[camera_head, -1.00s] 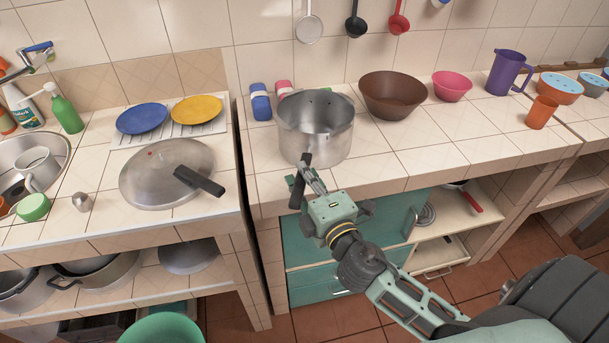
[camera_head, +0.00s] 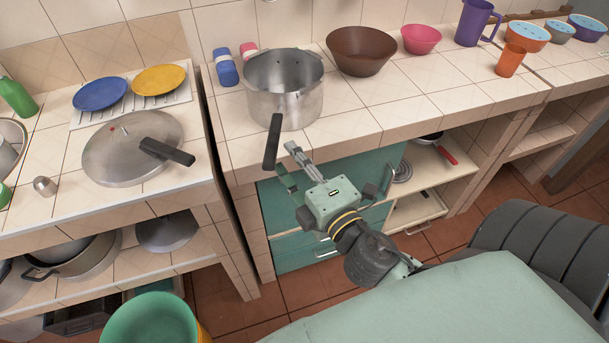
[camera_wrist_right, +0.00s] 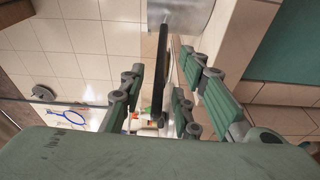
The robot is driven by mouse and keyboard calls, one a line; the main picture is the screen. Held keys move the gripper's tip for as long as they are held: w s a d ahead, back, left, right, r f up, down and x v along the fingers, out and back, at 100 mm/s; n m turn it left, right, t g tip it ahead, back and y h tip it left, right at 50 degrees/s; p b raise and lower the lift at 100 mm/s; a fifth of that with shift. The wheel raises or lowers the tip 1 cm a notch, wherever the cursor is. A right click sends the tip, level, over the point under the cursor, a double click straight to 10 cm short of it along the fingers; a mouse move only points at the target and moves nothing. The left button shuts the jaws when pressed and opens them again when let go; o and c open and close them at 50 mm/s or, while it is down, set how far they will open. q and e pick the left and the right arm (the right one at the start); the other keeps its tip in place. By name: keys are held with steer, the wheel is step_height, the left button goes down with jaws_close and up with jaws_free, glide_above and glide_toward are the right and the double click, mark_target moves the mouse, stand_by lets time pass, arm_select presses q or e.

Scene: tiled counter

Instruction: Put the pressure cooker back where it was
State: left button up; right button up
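The pressure cooker (camera_head: 283,98), a steel pot with a long black handle (camera_head: 272,142), stands upright and lidless on the tiled counter near its front edge. Its handle points toward me over the edge. My right gripper (camera_head: 287,160) is open just in front of the handle. In the right wrist view the black handle (camera_wrist_right: 161,62) shows between the spread fingers (camera_wrist_right: 160,95), with gaps on both sides; how far it reaches between them is hard to tell. The pot's wall (camera_wrist_right: 183,15) shows at the top. My left gripper is not in view.
A steel lid with a black handle (camera_head: 120,155) lies on the left counter, beside blue (camera_head: 100,93) and yellow (camera_head: 159,79) plates. A brown bowl (camera_head: 361,50) and a pink bowl (camera_head: 421,38) stand right of the cooker. Counter between cooker and orange cup (camera_head: 510,60) is mostly clear.

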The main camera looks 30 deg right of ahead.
steer(key=shift+s+b, duration=0.6)
steer(key=shift+s, duration=1.35)
steer(key=s+d+f+m+g, duration=0.1)
steer(key=s+f+m+g, duration=0.15)
steer(key=f, duration=1.15)
steer(key=s+d+f+m+g, duration=0.15)
steer(key=f+g, duration=0.25)
steer(key=f, duration=0.9)
steer(key=s+f+m+g, duration=0.2)
steer(key=f+m+g, duration=0.1)
steer(key=f, duration=1.1)
steer(key=s+a+f+m+g, duration=0.1)
steer(key=s+f+m+g, duration=0.2)
steer(key=s+f, duration=0.8)
steer(key=s+a+f+m+g, duration=0.1)
steer(key=s+f+m+g, duration=0.3)
steer(key=s+f, duration=0.6)
steer(key=s, duration=0.5)
steer(key=shift+a+f+m+y, duration=0.3)
steer(key=shift+a+f+m, duration=0.05)
steer(key=shift+m, duration=0.05)
steer(key=shift+s+g, duration=0.1)
steer(key=shift+g, duration=0.15)
